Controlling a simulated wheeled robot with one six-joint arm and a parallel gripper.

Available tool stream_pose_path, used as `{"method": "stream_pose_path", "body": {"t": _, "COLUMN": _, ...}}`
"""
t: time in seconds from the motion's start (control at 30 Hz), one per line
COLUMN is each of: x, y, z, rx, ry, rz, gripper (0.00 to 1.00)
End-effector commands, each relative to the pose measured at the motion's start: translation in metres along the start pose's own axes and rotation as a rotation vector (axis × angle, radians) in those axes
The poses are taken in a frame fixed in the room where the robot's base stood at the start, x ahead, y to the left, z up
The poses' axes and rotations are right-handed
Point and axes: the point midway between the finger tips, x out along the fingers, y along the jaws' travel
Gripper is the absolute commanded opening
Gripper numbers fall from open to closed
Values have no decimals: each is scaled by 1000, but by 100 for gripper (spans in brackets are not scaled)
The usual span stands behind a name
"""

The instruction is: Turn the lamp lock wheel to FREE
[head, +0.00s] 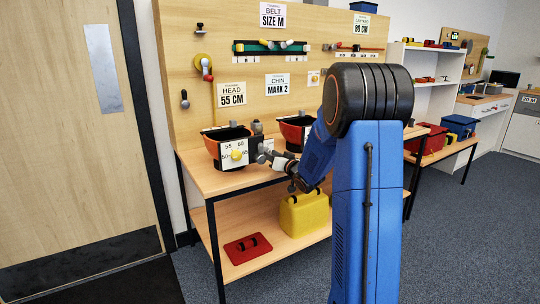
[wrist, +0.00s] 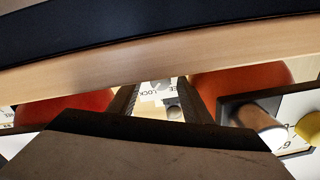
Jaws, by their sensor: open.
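In the wrist view a white plate (wrist: 155,92) lettered LOCK, with part of another word ending in EE, shows between my fingers. A small grey round part (wrist: 174,113) sits on it, probably the lamp lock wheel; its setting is unclear. My gripper (wrist: 160,103) is open, with one finger on each side of the plate; I cannot tell whether it touches. In the head view my gripper (head: 264,153) is just right of the white dial plate on the left red and black helmet (head: 213,149). The wheel is not distinguishable there.
The dial plate (head: 234,153) has a yellow knob and numbers. A second helmet (head: 291,131) stands to the right, partly behind my arm. A wooden pegboard (head: 185,65) rises behind the bench.

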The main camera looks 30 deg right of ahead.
Motion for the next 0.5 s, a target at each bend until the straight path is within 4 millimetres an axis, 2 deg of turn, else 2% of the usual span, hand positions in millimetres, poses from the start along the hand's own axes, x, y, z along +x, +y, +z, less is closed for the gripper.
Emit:
{"method": "stream_pose_path", "body": {"t": 0.3, "x": 2, "y": 0, "z": 0, "rx": 0, "ry": 0, "rz": 0, "gripper": 45}}
{"method": "stream_pose_path", "body": {"t": 0.47, "x": 2, "y": 0, "z": 0, "rx": 0, "ry": 0, "rz": 0, "gripper": 6}}
{"method": "stream_pose_path", "body": {"t": 0.5, "x": 2, "y": 0, "z": 0, "rx": 0, "ry": 0, "rz": 0, "gripper": 3}}
